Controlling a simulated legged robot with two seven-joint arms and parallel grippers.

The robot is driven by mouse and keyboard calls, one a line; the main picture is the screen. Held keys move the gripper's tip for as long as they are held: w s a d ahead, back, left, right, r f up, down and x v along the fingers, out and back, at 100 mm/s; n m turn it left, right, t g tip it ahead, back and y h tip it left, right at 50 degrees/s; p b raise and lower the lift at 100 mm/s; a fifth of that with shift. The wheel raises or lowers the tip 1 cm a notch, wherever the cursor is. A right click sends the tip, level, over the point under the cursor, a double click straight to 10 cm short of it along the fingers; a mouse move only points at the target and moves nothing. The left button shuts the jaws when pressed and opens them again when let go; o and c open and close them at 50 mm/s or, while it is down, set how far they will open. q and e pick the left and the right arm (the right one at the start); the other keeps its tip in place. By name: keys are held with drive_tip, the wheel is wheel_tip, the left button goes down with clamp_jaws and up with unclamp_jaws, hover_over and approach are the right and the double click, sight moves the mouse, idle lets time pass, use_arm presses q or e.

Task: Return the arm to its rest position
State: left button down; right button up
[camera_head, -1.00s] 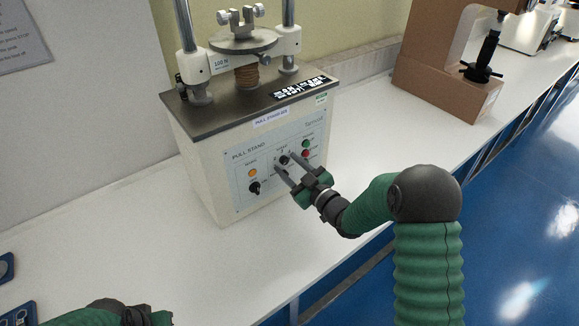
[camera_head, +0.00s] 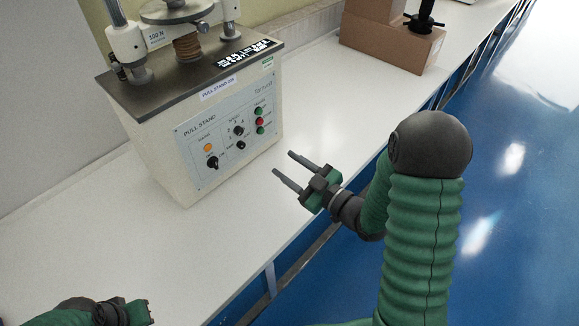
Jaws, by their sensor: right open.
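My right arm (camera_head: 424,235), green with a dark elbow, reaches in from the lower right. Its right gripper (camera_head: 283,165) is open and empty, its two grey fingers spread and pointing left. It hovers near the front edge of the white bench, to the right of the pull stand (camera_head: 165,160) and apart from its front panel. The panel shows an orange light, black knobs, and green and red buttons. My left gripper (camera_head: 148,312) shows only partly at the bottom left; its fingers are not clear to see.
The white bench (camera_head: 110,250) is bare in front of the pull stand. The bench's front edge runs diagonally, with blue floor (camera_head: 510,150) to the right.

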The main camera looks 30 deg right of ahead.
idle(0.4)
use_arm(q)
drive_tip(key=shift+w+p+v, duration=0.25)
drive_tip(key=shift+p+v, duration=0.85)
drive_tip(key=shift+p, duration=0.05)
drive_tip(key=p+v, duration=0.2)
drive_tip(key=w+p+v, duration=0.1)
drive_tip(key=p+v, duration=0.2)
drive_tip(key=shift+r, duration=0.3)
use_arm(e)
drive_tip(key=s+a+f+m+g+h, duration=0.1)
drive_tip(key=s+a+m+g+h, duration=0.1)
drive_tip(key=s+g, duration=0.5)
drive_tip(key=s+a+f+m+g+h, duration=0.1)
drive_tip(key=s+a+m+g+h, duration=0.2)
drive_tip(key=s+g, duration=0.4)
drive_tip(key=s+m+h, duration=0.1)
drive_tip(key=s+m, duration=0.1)
drive_tip(key=shift+a+f+m, duration=0.2)
drive_tip(key=shift+f+m, duration=0.15)
drive_tip(key=shift+m, duration=0.05)
use_arm(q)
drive_tip(key=shift+w, duration=0.1)
drive_tip(key=shift+a, duration=0.1)
use_arm(e)
drive_tip(key=shift+c, duration=0.3)
